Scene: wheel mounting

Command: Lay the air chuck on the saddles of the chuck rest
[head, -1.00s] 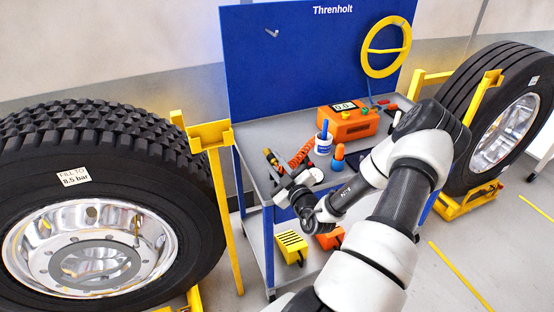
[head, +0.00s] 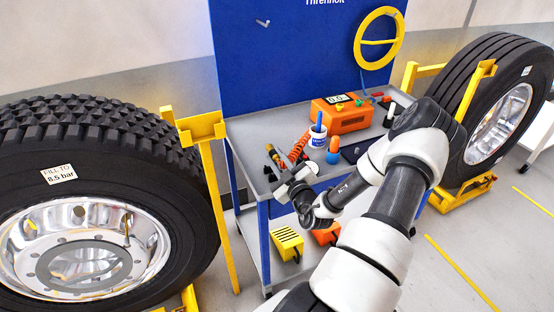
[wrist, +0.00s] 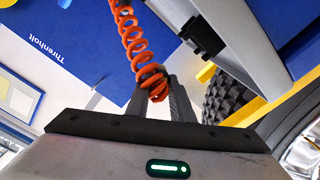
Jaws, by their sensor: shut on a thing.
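My gripper (head: 277,172) is over the near left part of the grey cart top. Its two dark fingers (wrist: 160,95) close on something at the lower end of the orange coiled hose (wrist: 138,45). In the head view a slim dark and brass-coloured piece, seemingly the air chuck (head: 271,153), sticks up at the gripper beside the orange coil (head: 298,148). Most of the chuck is hidden by the fingers and coil. I cannot pick out the chuck rest or its saddles for sure.
On the cart top (head: 255,130) stand an orange inflator box (head: 341,115), a white-and-blue cup (head: 317,138) and an orange-topped blue bottle (head: 333,152). A blue panel (head: 290,60) rises behind. Large tyres (head: 90,150) in yellow stands flank the cart.

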